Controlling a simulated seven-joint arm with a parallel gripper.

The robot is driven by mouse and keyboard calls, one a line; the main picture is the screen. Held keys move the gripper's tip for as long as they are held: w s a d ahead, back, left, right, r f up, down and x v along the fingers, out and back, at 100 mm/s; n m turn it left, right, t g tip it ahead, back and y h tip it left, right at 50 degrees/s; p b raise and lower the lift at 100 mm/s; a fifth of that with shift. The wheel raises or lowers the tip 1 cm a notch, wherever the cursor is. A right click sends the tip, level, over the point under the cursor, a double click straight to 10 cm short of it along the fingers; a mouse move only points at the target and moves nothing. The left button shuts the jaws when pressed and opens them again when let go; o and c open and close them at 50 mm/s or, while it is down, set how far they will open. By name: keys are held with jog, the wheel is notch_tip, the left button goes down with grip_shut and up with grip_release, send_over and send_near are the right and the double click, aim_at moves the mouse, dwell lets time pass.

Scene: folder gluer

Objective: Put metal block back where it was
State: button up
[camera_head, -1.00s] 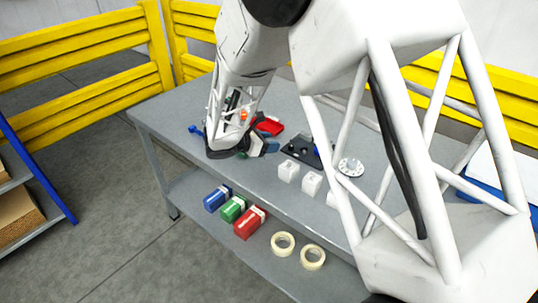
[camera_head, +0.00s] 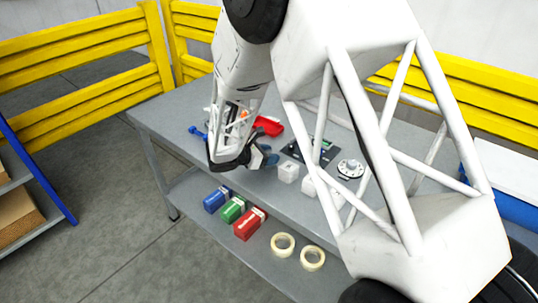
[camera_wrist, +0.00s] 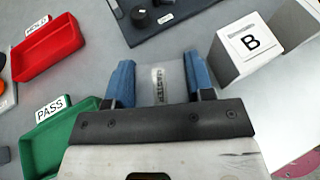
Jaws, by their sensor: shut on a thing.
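My gripper (camera_wrist: 160,78) has two blue fingers and is shut on a grey metal block (camera_wrist: 160,88) with dark lettering on its face. In the wrist view the block sits between the fingers, above the grey table. In the head view my gripper (camera_head: 264,158) is over the near part of the table, left of the white blocks, and the held block cannot be made out. A white block marked B (camera_wrist: 247,43) stands just right of the fingers. A black plate fixture (camera_wrist: 150,18) lies beyond the fingertips.
A red tray (camera_wrist: 48,50) with a blurred label and a green PASS tray (camera_wrist: 60,138) lie to the left. A round metal disc (camera_head: 351,168) lies on the grey table (camera_head: 165,112). Coloured boxes and tape rolls (camera_head: 283,245) sit on the lower shelf.

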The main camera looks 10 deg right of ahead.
jog(key=shift+f, duration=0.1)
jog(key=o, duration=1.2)
jog(key=shift+a, duration=0.1)
jog(key=shift+v, duration=6)
jog(key=shift+s, duration=0.1)
